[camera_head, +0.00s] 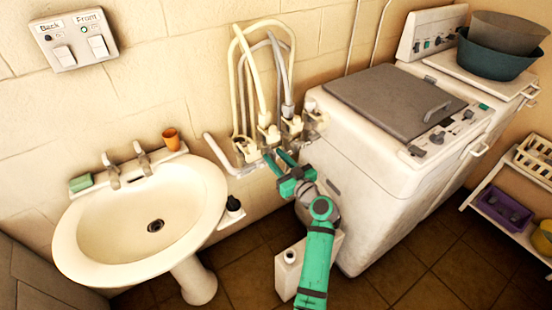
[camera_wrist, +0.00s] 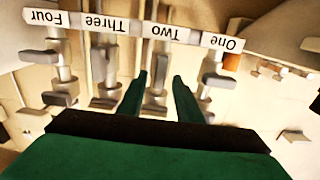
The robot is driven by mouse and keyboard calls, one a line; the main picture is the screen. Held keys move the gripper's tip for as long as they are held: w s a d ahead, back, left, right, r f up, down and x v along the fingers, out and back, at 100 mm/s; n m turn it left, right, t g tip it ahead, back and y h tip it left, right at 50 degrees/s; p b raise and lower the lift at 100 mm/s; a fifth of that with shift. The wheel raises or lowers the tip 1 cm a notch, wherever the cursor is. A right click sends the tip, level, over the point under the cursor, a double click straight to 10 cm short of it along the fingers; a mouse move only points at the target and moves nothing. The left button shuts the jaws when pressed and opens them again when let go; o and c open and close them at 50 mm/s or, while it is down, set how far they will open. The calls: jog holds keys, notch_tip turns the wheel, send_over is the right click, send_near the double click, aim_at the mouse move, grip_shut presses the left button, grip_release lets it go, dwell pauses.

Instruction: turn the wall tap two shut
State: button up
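Wall tap two (camera_wrist: 157,75) is in the wrist view under its upside-down label "Two" (camera_wrist: 166,32). It is a pale tap with grey metal parts, and it shows between my two green fingers. My gripper (camera_wrist: 160,85) is open, with one finger on each side of tap two in the picture. I cannot tell whether either finger touches it. In the head view my gripper (camera_head: 279,160) is low in front of the row of wall taps (camera_head: 267,132), whose labels are too small to read there. My gripper partly hides the lower pipework.
Taps one (camera_wrist: 212,80), three (camera_wrist: 104,70) and four (camera_wrist: 62,75) stand close beside tap two. Hoses (camera_head: 250,70) rise above the taps. A washing machine (camera_head: 350,150) is close on the right, a washbasin (camera_head: 100,230) on the left. A white container (camera_head: 287,275) stands below.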

grip_shut()
jog(key=shift+w+m, duration=0.1)
jog(key=shift+m, duration=0.2)
jog(key=m, duration=0.5)
jog(key=f+m, duration=0.1)
jog(key=m, duration=0.5)
jog(key=d+m, duration=0.1)
jog(key=m, duration=0.5)
jog(key=shift+w+d+f, duration=0.1)
jog(key=shift+w+f, duration=0.15)
jog(key=shift+f, duration=0.05)
jog(key=shift+m, duration=0.3)
grip_release()
